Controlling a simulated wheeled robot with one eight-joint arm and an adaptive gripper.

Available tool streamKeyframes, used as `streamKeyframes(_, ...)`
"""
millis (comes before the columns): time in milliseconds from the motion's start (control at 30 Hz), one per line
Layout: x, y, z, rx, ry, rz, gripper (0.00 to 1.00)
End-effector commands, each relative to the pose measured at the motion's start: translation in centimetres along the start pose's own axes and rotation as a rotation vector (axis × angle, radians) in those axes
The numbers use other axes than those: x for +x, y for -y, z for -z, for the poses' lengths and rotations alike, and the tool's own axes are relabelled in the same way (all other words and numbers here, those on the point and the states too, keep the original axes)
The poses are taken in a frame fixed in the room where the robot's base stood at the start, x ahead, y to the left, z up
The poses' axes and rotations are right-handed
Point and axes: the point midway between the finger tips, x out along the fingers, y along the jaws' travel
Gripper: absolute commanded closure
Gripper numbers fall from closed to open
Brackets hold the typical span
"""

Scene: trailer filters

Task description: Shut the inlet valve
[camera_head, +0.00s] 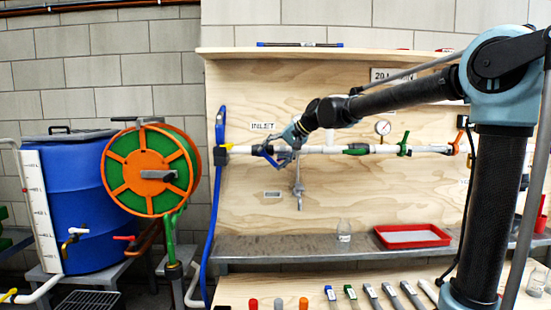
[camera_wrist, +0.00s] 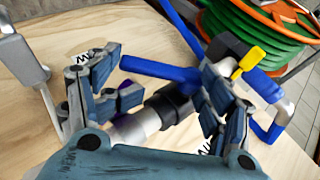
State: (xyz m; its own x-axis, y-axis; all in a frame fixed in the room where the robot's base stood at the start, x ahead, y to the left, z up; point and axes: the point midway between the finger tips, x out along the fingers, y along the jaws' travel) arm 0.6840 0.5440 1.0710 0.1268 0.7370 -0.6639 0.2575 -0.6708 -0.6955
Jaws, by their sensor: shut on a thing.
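The inlet valve's blue lever (camera_head: 268,157) is on the white pipe run below the INLET label (camera_head: 262,126). In the wrist view the blue lever (camera_wrist: 158,70) spans the space between my fingers, slanted across the picture. My gripper (camera_head: 292,138) is at the lever's right side in the head view. In the wrist view my gripper (camera_wrist: 165,95) has its fingers well apart, shut on the lever; the exact contact is partly hidden by the right finger. A black fitting (camera_wrist: 172,103) and pale pipe lie behind the lever.
A blue hose (camera_head: 213,200) runs down left of the valve, beside a yellow part (camera_wrist: 248,62). A grey branch (camera_head: 298,188) hangs below my gripper. A green lever (camera_head: 404,145) and gauge (camera_head: 383,127) are farther right. A glass (camera_head: 344,230) and red tray (camera_head: 411,236) stand on the shelf.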

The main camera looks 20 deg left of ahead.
Motion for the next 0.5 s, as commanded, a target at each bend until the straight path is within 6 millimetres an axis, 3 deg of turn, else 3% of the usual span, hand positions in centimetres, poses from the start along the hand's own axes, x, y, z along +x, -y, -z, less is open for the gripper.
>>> streamKeyframes(100,-0.06,-0.27,0.07,0.0,-0.002,-0.005,0.7)
streamKeyframes(133,-0.06,-0.27,0.07,0.0,-0.002,-0.005,0.23)
streamKeyframes(200,-0.05,-0.25,0.06,0.0,-0.002,-0.004,0.07)
streamKeyframes(500,0.02,-0.05,-0.03,-0.001,0.0,-0.002,0.07)
